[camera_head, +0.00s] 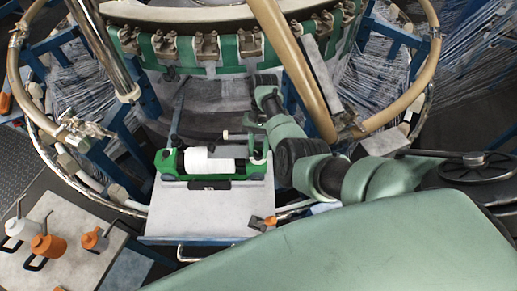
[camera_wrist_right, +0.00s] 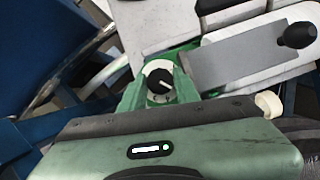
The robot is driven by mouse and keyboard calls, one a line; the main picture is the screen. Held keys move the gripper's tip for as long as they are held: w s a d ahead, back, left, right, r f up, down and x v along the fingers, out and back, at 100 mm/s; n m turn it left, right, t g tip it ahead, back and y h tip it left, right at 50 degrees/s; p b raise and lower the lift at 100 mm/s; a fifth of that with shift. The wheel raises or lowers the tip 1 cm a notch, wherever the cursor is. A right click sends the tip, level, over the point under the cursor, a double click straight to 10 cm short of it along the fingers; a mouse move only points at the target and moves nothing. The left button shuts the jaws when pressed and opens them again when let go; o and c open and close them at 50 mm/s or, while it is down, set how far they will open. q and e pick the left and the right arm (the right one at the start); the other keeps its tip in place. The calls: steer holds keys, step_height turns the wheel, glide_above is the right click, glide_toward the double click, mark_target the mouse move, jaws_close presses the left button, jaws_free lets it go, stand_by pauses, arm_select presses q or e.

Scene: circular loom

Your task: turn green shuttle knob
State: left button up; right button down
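The green shuttle (camera_head: 212,181) sits on a pale grey tray (camera_head: 203,213) in front of the loom ring and carries a white spool (camera_head: 209,160). In the right wrist view, a round black knob (camera_wrist_right: 159,80) with a white pointer line sits on a green bracket. My right gripper (camera_head: 252,131) hangs just above the shuttle's right end, mostly hidden behind my arm. The gripper's green housing fills the bottom of the wrist view, below the knob. Its fingertips are not clear, and I see no contact with the knob. My left gripper is not in view.
The loom's green ring (camera_head: 228,55) and tan tubes (camera_head: 294,68) stand close behind and beside my right arm. An orange-and-black object (camera_head: 262,222) lies at the tray's front right. A side table (camera_head: 75,222) at left holds white and orange containers. The tray's front is mostly clear.

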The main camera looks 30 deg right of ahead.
steer(key=shift+r+n, duration=0.1)
steer(key=shift+n, duration=0.2)
steer(key=n+h, duration=0.1)
steer(key=n, duration=0.1)
steer(key=n+h+p, duration=0.1)
steer(key=n, duration=0.2)
steer(key=shift+w+a+g, duration=0.1)
steer(key=shift+w+g, duration=0.05)
steer(key=shift+g, duration=0.25)
steer(key=n+h+p, duration=0.1)
steer(key=n+h, duration=0.1)
steer(key=n, duration=0.3)
steer(key=shift+a, duration=0.1)
stand_by(0.4)
steer(key=c, duration=1.3)
jaws_free()
steer(key=shift+c, duration=0.2)
